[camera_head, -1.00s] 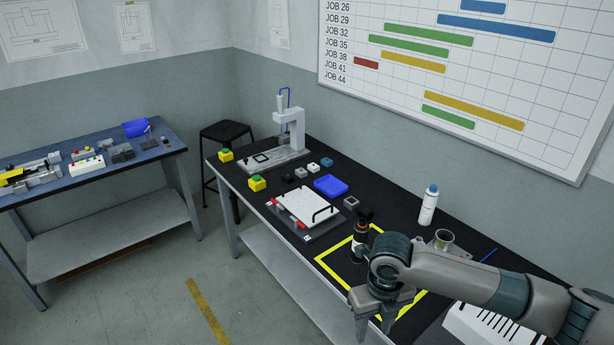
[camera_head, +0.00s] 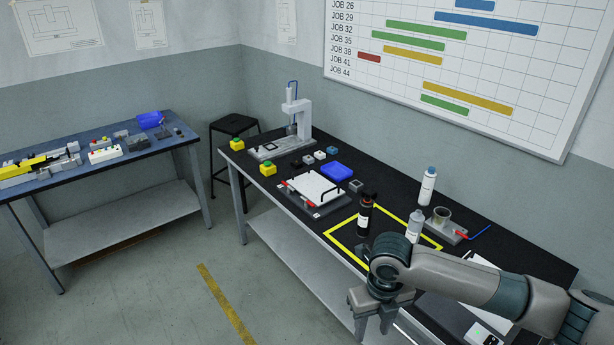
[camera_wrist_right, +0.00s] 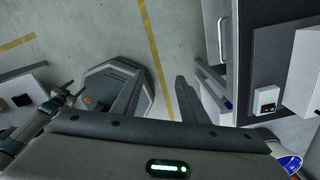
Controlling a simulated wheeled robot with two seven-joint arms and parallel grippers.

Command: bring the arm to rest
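My right arm comes in from the lower right in the camera_head view. Its gripper (camera_head: 375,322) points down in front of the black-topped workbench's front edge, outside the yellow outlined square (camera_head: 340,238). In the camera_wrist_right view the two fingers of this gripper (camera_wrist_right: 158,95) stand wide apart with only floor and my base behind them, so it is open and empty.
A blue bench (camera_head: 105,167) stands left.

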